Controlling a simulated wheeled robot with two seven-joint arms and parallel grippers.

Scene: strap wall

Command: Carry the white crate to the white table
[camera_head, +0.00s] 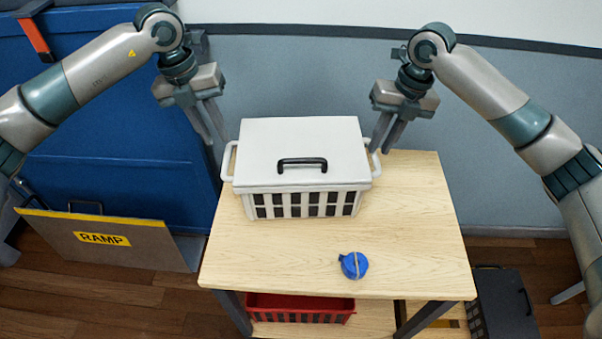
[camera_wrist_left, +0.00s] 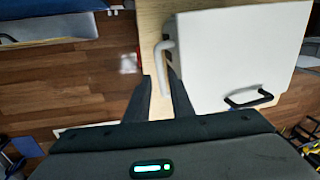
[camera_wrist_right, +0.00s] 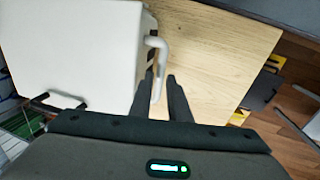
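The white crate (camera_head: 300,155) stands on a table with a light wood top. It has a closed lid with a black handle (camera_head: 302,162), slotted front and white side handles. My left gripper (camera_head: 218,142) points down just above the left side handle (camera_head: 228,161); its fingers are apart, with the handle (camera_wrist_left: 163,62) lined up between them in the left wrist view. My right gripper (camera_head: 381,151) is likewise open above the right side handle (camera_head: 376,164), which lies between its fingers in the right wrist view (camera_wrist_right: 157,65). Contact with the handles is not visible. No white table shows.
A blue strap roll (camera_head: 354,265) lies on the wood top (camera_head: 260,262) in front of the crate. A red crate (camera_head: 300,308) sits on the shelf below. A ramp panel (camera_head: 110,240) leans at left by a blue cabinet; a dark case (camera_head: 505,305) stands at right.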

